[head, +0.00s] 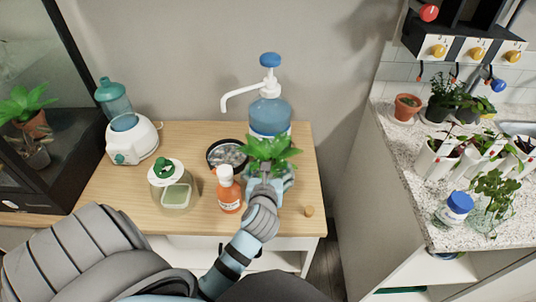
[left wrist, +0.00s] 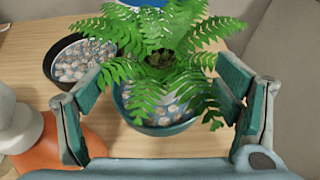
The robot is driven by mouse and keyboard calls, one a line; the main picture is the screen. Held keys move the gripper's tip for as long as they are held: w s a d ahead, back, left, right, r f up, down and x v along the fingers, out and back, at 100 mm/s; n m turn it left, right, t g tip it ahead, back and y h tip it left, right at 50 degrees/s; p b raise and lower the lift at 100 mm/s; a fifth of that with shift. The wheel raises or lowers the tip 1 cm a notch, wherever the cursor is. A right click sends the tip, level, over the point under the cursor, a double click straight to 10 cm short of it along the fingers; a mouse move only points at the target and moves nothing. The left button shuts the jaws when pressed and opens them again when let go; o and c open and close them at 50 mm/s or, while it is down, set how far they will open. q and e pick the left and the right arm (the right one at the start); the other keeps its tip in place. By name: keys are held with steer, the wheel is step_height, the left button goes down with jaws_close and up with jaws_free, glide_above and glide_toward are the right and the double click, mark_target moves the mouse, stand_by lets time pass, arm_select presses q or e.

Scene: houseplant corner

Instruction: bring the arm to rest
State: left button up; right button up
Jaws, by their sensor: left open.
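My left gripper (head: 265,184) reaches over the wooden table from the front. It is open and empty, pointing at a green fern (head: 270,153). In the left wrist view, the fingers of the left gripper (left wrist: 160,95) stand wide apart on either side of the fern (left wrist: 165,50) and its blue-green pot (left wrist: 155,127), which is filled with pebbles. Gaps show between the pot and the fingers, but some fronds overlap the right finger. My right gripper is not in view.
Close to the left of the gripper stands an orange bottle (head: 229,192). A dark bowl of pebbles (head: 227,154), a glass jar (head: 173,188) and a blue pump bottle (head: 270,110) are around it. A small cork (head: 309,211) lies at the right. The table's front right corner is clear.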

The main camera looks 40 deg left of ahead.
arm_select(q)
steer(key=shift+v, duration=1.1)
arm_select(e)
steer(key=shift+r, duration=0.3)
arm_select(q)
steer(key=shift+f, duration=0.1)
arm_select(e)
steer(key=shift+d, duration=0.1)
